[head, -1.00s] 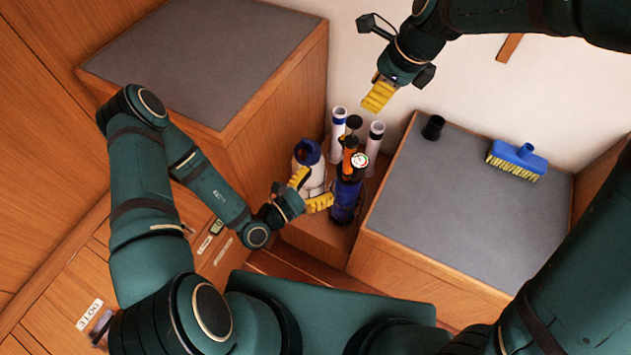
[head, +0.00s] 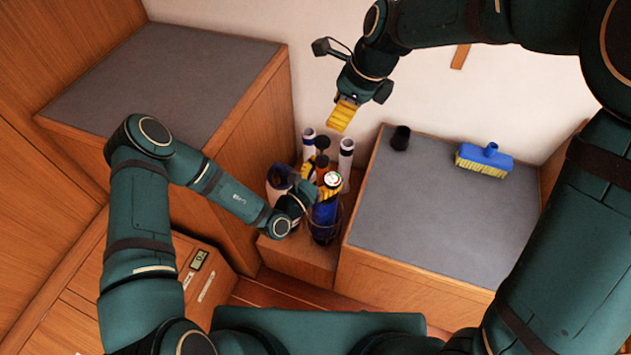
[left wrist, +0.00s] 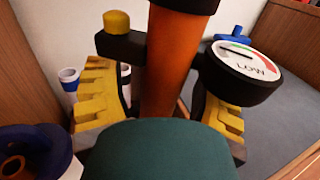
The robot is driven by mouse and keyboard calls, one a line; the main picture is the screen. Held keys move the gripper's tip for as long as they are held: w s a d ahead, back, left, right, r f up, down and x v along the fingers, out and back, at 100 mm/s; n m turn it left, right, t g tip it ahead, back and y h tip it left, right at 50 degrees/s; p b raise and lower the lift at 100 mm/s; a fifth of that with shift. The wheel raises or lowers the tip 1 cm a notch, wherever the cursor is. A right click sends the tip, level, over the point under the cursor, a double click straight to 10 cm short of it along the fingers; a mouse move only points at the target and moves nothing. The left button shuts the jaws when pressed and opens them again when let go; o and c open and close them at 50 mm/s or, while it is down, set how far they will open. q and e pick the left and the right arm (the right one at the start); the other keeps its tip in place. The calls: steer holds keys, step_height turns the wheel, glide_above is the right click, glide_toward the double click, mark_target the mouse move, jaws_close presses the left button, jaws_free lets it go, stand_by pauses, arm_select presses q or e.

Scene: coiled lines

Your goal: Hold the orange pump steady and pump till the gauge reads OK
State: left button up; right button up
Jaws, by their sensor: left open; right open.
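The orange pump (left wrist: 178,60) stands upright in the left wrist view, with a black top and a black side bracket carrying a yellow knob (left wrist: 117,22). Its round gauge (left wrist: 243,60) shows the word LOW. My left gripper (left wrist: 160,98) is open, one yellow finger on each side of the orange barrel; whether either touches it I cannot tell. In the head view the gauge (head: 332,179) shows beside that gripper, which hides much of the pump. My right gripper (head: 342,115) is open and empty, above and behind the pump.

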arm_select(q)
steer(key=shift+w+d, duration=0.25)
steer(key=shift+w, duration=0.05)
steer(key=shift+o, duration=0.2)
jaws_close()
arm_select(e)
steer(key=shift+a, duration=0.2)
steer(key=c, duration=0.7)
steer(key=a+n, duration=0.1)
steer(key=n+h, duration=0.1)
steer(key=a+n+g+h, duration=0.1)
steer(key=shift+a+r+n, duration=0.3)
steer(key=shift+a, duration=0.05)
jaws_close()
steer(key=shift+n+h, duration=0.7)
steer(key=shift+h, duration=0.2)
steer(key=shift+w+a+f, duration=0.1)
steer(key=shift+a+f, duration=0.1)
steer(key=shift+f, duration=1.3)
steer(key=shift+w+a+f, duration=0.1)
steer(key=shift+a+f, duration=0.1)
steer(key=shift+f, duration=1.3)
